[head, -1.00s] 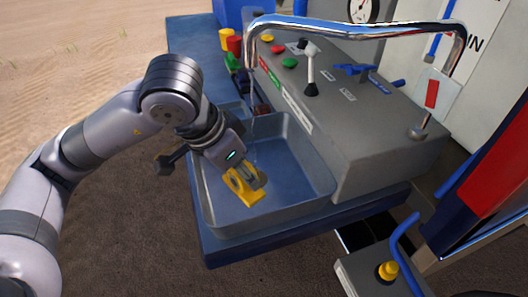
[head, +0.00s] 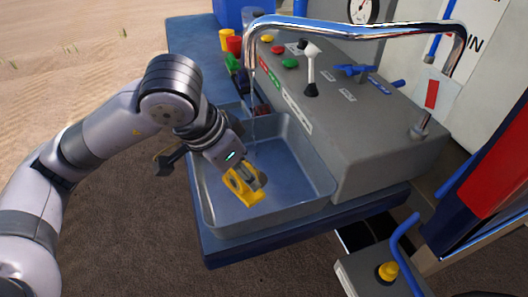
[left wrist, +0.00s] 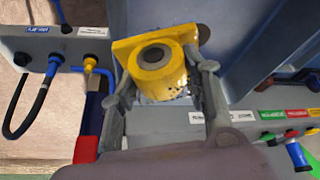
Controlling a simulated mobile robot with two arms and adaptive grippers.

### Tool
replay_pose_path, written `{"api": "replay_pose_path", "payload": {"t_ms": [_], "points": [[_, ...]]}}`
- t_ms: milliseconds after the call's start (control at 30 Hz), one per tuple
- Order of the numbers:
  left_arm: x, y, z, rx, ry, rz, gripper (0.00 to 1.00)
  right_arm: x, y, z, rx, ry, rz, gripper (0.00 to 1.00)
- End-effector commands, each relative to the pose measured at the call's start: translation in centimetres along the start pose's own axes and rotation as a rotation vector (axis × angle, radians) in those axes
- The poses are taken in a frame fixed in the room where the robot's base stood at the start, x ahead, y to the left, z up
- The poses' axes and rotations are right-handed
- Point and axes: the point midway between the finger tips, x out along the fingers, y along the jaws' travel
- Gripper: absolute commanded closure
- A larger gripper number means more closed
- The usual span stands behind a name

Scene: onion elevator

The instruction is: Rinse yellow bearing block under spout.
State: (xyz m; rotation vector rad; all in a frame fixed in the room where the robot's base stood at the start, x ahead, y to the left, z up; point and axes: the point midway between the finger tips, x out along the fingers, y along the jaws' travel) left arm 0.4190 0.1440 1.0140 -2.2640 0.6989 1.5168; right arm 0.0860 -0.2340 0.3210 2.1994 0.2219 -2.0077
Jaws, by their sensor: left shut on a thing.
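The yellow bearing block (head: 243,187) is held in my left gripper (head: 253,179), low over the grey sink basin (head: 328,186). In the left wrist view the block (left wrist: 158,70) sits between both fingers of the gripper (left wrist: 165,88), with its round bore facing the camera. The chrome spout (head: 365,32) arches over the basin from the right. Its outlet (head: 251,60) is above the back left of the basin, and a thin clear stream (head: 253,125) falls from it. The block is in front of this stream, apart from it. My right gripper is out of view.
A grey control panel (head: 385,130) with a black-and-white lever (head: 311,70) and coloured buttons stands right of the basin. Several coloured parts, including a red cylinder (head: 235,45), stand behind it. A blue bench edge (head: 290,240) runs in front.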

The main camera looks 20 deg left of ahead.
Motion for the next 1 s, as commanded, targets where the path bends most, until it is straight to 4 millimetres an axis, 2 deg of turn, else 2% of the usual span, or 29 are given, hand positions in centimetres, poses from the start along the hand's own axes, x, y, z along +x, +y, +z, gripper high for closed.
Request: {"api": "replay_pose_path", "payload": {"t_ms": [600,1000], "points": [[-5.1,0.8,2.6,-0.001,0.004,-0.003,1.0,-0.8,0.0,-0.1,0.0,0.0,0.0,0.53],[-5.5,0.9,2.9,0.0,0.002,-0.002,1.0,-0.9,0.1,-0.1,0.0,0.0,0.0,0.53]]}}
